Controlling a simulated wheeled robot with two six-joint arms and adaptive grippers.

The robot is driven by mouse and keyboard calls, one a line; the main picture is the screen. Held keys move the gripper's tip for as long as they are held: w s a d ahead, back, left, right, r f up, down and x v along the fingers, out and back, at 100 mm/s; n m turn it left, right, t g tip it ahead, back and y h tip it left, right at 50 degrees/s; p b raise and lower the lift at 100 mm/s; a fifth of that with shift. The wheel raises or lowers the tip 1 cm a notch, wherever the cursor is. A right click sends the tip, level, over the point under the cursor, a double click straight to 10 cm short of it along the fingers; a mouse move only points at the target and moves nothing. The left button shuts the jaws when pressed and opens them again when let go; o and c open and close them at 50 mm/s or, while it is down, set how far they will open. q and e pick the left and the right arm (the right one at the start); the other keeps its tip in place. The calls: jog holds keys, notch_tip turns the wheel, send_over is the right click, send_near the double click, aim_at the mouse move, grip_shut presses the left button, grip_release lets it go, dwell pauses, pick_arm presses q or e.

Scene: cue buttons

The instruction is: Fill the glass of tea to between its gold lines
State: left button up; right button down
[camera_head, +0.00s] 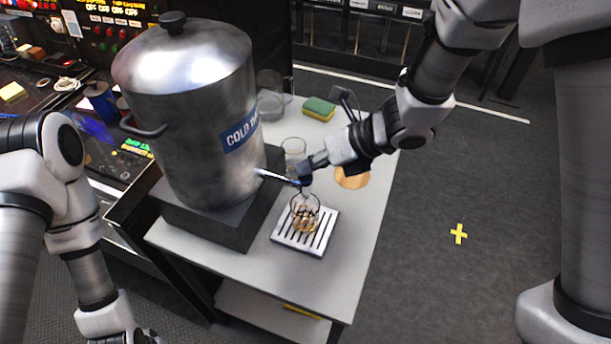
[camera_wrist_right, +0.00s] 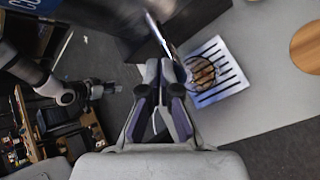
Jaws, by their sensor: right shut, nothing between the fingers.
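The glass (camera_head: 305,214) stands upright on the slotted drip tray (camera_head: 283,240), under the tap (camera_head: 275,177) of a big steel urn (camera_head: 195,110) labelled "COLD T…". Amber or gold shows low in it; I cannot tell the tea level from the gold lines. The glass (camera_wrist_right: 200,73) also shows on the tray in the right wrist view. My right gripper (camera_head: 304,178) is shut and empty at the tap's outer end, above the glass; whether it touches the tap is unclear. My left gripper (camera_head: 140,337) is cut off at the bottom edge, its jaws not clear.
Another clear glass (camera_head: 293,151) stands behind the tap, near a clear container (camera_head: 270,97). A green and yellow sponge (camera_head: 319,108) lies at the back. A round wooden disc (camera_head: 352,178) lies right of my gripper. The table (camera_head: 330,285) is clear in front of the tray.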

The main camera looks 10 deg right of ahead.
aim_at(309, 176)
jog(key=shift+f+b, duration=0.55)
jog(key=shift+b, duration=0.1)
dwell(0.7)
jog(key=shift+r, duration=0.1)
dwell(1.9)
jog(key=shift+r+p, duration=0.75)
jog(key=shift+r, duration=0.15)
notch_tip(309, 176, up, 5)
jog(key=p, duration=0.4)
jog(key=shift+r, duration=0.1)
